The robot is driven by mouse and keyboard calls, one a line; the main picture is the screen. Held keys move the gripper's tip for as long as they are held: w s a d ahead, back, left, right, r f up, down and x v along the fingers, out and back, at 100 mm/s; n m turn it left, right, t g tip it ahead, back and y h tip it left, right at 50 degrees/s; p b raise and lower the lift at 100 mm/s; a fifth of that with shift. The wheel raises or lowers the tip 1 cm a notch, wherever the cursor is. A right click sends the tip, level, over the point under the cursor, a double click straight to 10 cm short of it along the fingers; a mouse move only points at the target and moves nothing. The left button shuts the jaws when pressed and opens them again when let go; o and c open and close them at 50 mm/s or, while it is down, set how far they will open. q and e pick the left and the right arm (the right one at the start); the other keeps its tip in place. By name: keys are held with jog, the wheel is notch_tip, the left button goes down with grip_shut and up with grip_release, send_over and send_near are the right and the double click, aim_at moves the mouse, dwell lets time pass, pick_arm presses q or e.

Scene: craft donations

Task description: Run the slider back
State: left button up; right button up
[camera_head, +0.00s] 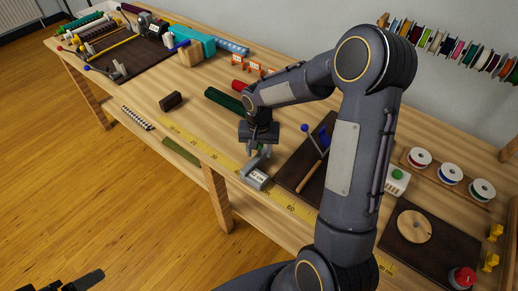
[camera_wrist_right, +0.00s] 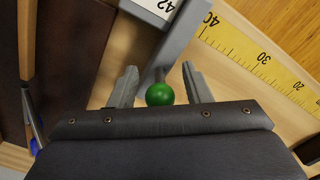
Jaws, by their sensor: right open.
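The slider is a grey block (camera_head: 257,179) with a white label that reads 42, sitting across the yellow ruler (camera_head: 228,160) at the table's front edge. In the right wrist view its grey arm (camera_wrist_right: 187,32) carries a green ball knob (camera_wrist_right: 160,94). My right gripper (camera_head: 259,151) points down over the slider. In the wrist view its open fingers (camera_wrist_right: 160,72) stand either side of the knob, with a gap on both sides. In the head view the fingers mostly hide the knob. A dark part of my left gripper (camera_head: 82,281) shows at the bottom left.
A dark board with a blue-knobbed tool (camera_head: 305,129) lies just right of the slider. A dark green roll (camera_head: 224,100) and a dark block (camera_head: 171,100) lie behind and left. Spools (camera_head: 419,158) stand at the right. The ruler's left stretch is clear.

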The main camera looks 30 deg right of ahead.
grip_shut()
jog(key=shift+s+d+f+b, duration=0.1)
jog(key=shift+s+d+b, duration=0.1)
jog(key=shift+s+b, duration=0.3)
jog(key=shift+s+d, duration=0.15)
jog(key=shift+s, duration=0.35)
grip_release()
jog(key=shift+w, duration=0.1)
notch_tip(320, 180, up, 8)
